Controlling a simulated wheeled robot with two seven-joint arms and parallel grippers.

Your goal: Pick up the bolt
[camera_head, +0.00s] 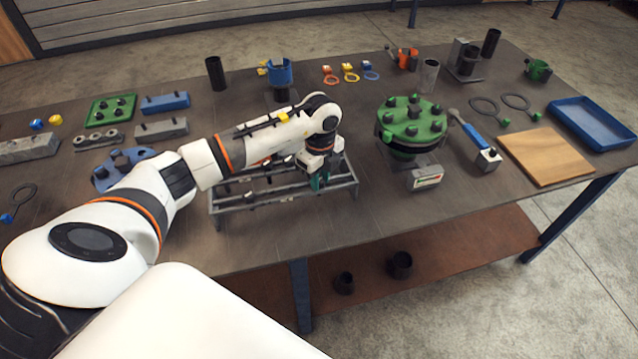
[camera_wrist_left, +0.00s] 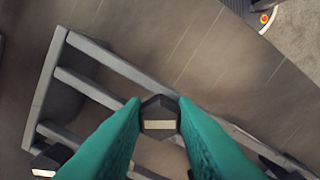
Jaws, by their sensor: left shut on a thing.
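In the left wrist view a dark hexagonal bolt head (camera_wrist_left: 159,117) with a pale flat face sits between the tips of two teal fingers. My left gripper (camera_wrist_left: 160,112) is shut on this bolt. In the head view my left gripper (camera_head: 320,181) points down over the grey metal rack (camera_head: 282,221), near its right end. The bolt itself is hidden there by the gripper and wrist. The rack's rails (camera_wrist_left: 92,90) show below the fingers in the wrist view. I cannot tell whether the bolt is clear of the rack. My right gripper is not in view.
Right of the rack stands a green flange (camera_head: 411,122) with several dark bolts, with a small display box (camera_head: 424,178) before it. A blue-handled tool (camera_head: 474,138), a wooden board (camera_head: 546,157) and a blue tray (camera_head: 592,122) lie farther right. The table front right of the rack is clear.

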